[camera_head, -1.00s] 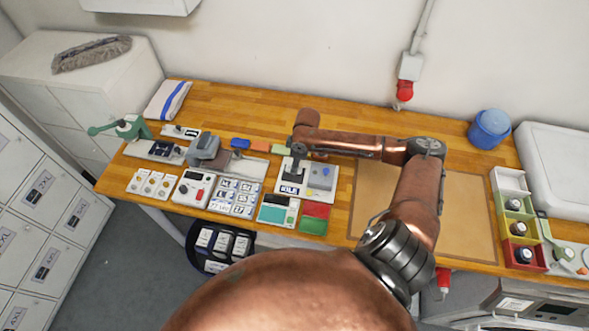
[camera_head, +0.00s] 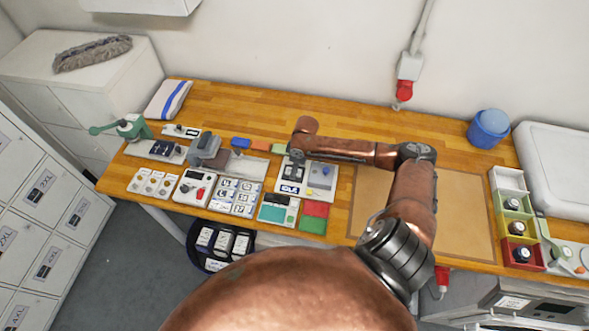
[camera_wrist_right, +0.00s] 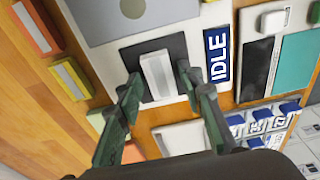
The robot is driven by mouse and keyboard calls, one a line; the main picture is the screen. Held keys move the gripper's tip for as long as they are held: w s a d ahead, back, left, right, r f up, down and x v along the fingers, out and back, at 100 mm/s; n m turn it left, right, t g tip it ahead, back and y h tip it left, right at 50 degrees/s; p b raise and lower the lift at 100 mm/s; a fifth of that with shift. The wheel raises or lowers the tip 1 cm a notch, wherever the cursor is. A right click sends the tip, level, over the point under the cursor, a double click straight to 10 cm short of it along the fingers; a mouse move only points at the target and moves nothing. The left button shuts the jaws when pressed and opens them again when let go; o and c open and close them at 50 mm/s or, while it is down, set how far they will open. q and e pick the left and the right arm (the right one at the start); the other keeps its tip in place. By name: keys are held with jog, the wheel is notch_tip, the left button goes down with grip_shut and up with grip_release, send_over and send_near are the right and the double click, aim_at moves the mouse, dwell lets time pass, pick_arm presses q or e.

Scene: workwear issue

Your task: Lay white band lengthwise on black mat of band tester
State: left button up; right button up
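The band tester (camera_head: 318,186) is a white plate on the bench with a blue IDLE label, seen in the wrist view as well (camera_wrist_right: 218,58). Its black mat (camera_wrist_right: 135,58) is beside that label. The white band (camera_wrist_right: 157,75) lies on the mat, its long side running away from my wrist; it looks flat. My right gripper (camera_wrist_right: 157,80) is open, one green finger on each side of the band with gaps between. In the head view my right arm's wrist hangs over the tester and hides part of it. My left gripper is not in view.
Left of the tester are a grey device (camera_head: 207,150), label tiles (camera_head: 236,196) and a red-button box (camera_head: 192,188). A teal-screen scale (camera_head: 277,211) and red and green pads sit in front.

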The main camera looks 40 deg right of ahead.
aim_at(299, 173)
jog(key=shift+o, duration=0.3)
jog(key=shift+r, duration=0.1)
notch_tip(299, 173, up, 12)
jog(key=s+d+b, duration=0.1)
jog(key=shift+s, duration=0.2)
dwell(0.5)
